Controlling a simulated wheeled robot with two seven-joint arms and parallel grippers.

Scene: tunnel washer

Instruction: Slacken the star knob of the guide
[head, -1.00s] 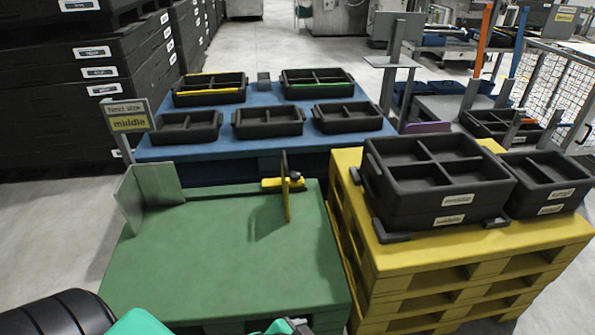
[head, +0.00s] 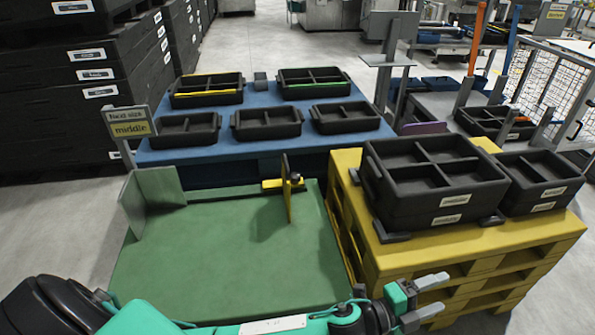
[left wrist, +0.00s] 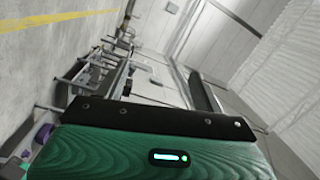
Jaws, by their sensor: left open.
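The yellow guide plate (head: 287,195) stands upright at the back right of the green table (head: 230,255). A small dark round knob (head: 295,178) sits on its right side, near a yellow bar (head: 270,184); its star shape is too small to make out. My left gripper (head: 424,294) is at the bottom right of the head view, in front of the yellow pallet, with its fingers apart and nothing between them. It is well short of the knob and to its right. The left wrist view shows neither guide nor knob. My right gripper is not in view.
A sign reading "middle" (head: 130,129) and a grey-green corner stop (head: 150,197) stand at the table's left. Black divided trays (head: 430,205) are on the yellow pallet (head: 400,252) to the right. More trays are on the blue table (head: 255,145) behind. The green top is otherwise clear.

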